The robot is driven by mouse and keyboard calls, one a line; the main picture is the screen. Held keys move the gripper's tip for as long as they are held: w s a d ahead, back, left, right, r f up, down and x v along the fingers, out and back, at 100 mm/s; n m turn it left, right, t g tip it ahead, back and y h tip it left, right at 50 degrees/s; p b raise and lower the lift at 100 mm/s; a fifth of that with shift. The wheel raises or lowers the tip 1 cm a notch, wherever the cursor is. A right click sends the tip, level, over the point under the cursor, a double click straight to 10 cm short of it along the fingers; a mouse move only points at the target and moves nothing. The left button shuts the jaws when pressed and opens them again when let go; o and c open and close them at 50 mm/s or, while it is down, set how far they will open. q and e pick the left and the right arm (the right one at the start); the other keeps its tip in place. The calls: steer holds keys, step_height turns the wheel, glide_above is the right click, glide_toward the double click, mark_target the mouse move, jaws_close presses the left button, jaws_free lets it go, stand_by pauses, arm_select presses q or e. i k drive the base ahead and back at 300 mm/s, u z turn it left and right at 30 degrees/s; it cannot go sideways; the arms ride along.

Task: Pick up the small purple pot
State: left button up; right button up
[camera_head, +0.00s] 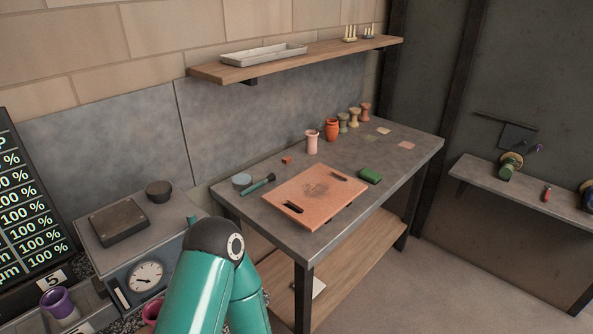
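A small purple pot (57,302) stands upright at the lower left, its open mouth facing up. It is near a card with the number 5. A magenta pot (150,311) stands to its right at the bottom edge, partly hidden by my teal arm. My arm's elbow rises from the bottom middle, right of both pots. Neither of my grippers shows in this view, so nothing is seen touching the purple pot.
A scale (148,274) with a dark plate and a dark bowl (158,190) stand behind the pots. A screen (30,215) rises at the left. Open floor lies at right.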

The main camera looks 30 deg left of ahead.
mark_target(57, 300)
steer(key=z, duration=1.3)
steer(key=i, duration=0.1)
steer(key=u, duration=2.8)
steer(key=k, duration=0.9)
steer(key=u, duration=0.15)
steer(key=i, duration=0.9)
steer(key=z, duration=0.1)
